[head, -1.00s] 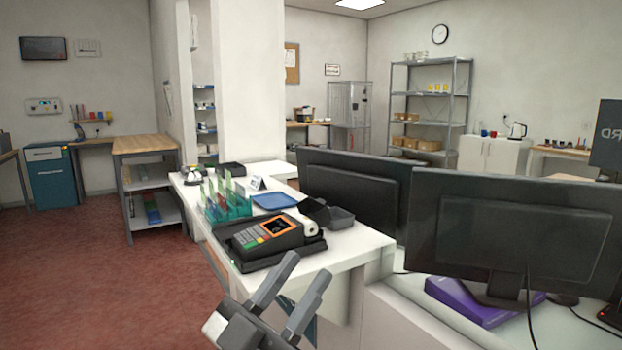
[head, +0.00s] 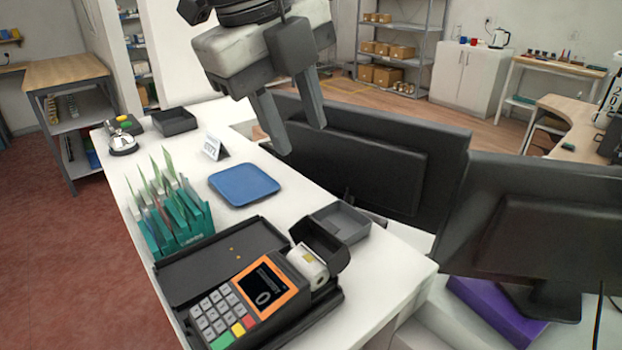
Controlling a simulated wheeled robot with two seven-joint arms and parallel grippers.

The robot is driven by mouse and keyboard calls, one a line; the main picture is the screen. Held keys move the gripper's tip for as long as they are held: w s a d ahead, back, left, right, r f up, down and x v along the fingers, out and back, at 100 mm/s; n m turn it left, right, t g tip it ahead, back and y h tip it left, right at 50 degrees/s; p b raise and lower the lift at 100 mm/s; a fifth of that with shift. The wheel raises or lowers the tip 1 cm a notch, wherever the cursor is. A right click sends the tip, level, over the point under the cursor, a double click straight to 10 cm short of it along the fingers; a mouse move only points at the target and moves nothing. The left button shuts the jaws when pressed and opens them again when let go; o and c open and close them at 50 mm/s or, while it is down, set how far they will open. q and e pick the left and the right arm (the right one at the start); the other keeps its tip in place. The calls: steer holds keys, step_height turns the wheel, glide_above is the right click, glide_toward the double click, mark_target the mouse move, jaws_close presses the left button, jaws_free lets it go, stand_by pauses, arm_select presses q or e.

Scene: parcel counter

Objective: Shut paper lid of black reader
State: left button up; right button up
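The black card reader (head: 240,300) lies on a dark tray on the white counter, with grey keys and an orange-framed screen. Its paper lid (head: 325,243) stands open at the far right end, tilted up and back. A white paper roll (head: 308,263) shows in the bay beside it. My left gripper (head: 298,138) hangs from the top of the head view, above and beyond the lid, clear of it. Its two fingers are apart with nothing between them. My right gripper is not in view.
A blue tray (head: 243,185), a teal rack of envelopes (head: 178,215) and a small sign (head: 212,147) stand farther along the counter. Two monitors (head: 375,155) stand on the right. The counter's front right corner is clear.

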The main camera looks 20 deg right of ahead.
arm_select(q)
steer(key=p, duration=0.3)
glide_toward(329, 226)
steer(key=x, duration=0.7)
steer(key=shift+f, duration=0.1)
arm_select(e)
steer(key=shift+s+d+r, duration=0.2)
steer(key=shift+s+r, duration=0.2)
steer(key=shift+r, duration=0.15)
